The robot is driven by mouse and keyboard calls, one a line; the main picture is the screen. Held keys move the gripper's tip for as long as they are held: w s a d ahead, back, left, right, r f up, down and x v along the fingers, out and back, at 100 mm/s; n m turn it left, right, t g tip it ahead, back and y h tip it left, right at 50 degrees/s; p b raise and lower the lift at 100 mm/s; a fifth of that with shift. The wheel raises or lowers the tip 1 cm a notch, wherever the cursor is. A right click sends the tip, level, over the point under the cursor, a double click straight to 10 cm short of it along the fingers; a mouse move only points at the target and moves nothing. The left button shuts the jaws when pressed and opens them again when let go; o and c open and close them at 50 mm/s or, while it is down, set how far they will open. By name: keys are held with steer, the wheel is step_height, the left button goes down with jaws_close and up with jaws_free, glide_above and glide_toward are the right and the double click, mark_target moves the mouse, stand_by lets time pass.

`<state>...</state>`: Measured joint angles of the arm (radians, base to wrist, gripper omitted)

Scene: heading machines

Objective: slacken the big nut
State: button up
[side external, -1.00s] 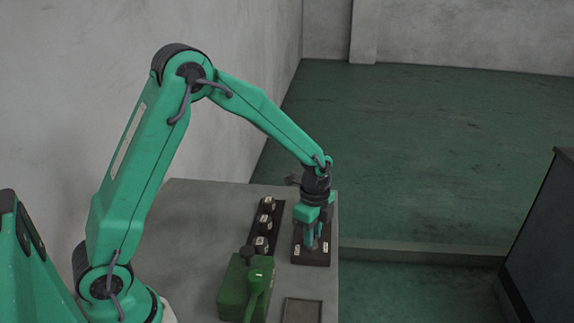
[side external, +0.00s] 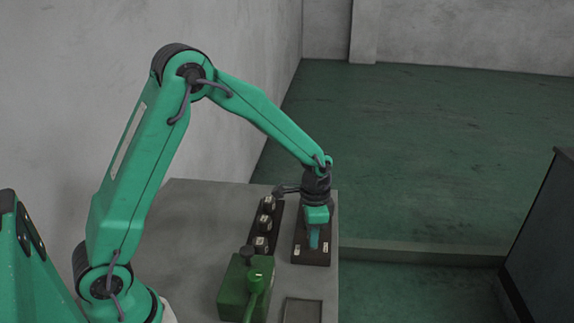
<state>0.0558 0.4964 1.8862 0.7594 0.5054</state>
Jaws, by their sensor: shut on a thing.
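My gripper (side external: 315,240) points down over the dark plate (side external: 302,254) near the right edge of the grey table. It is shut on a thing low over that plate. The fingers and wrist cover what they hold, so I cannot make out the big nut itself. Small pale labels lie on the near end of the plate.
A dark strip with several black knobs (side external: 263,222) stands just left of the plate. A green box with a green lever (side external: 256,282) stands nearer. A dark-rimmed recess or tray (side external: 302,312) lies at the front. The table (side external: 200,212) is bare on the left.

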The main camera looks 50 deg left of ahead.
steer(key=n, duration=0.4)
steer(key=shift+n, duration=0.3)
steer(key=n, duration=0.3)
steer(key=shift+n, duration=0.4)
steer(key=n, duration=0.3)
steer(key=shift+n, duration=2)
steer(key=o, duration=1)
steer(key=shift+r, duration=0.1)
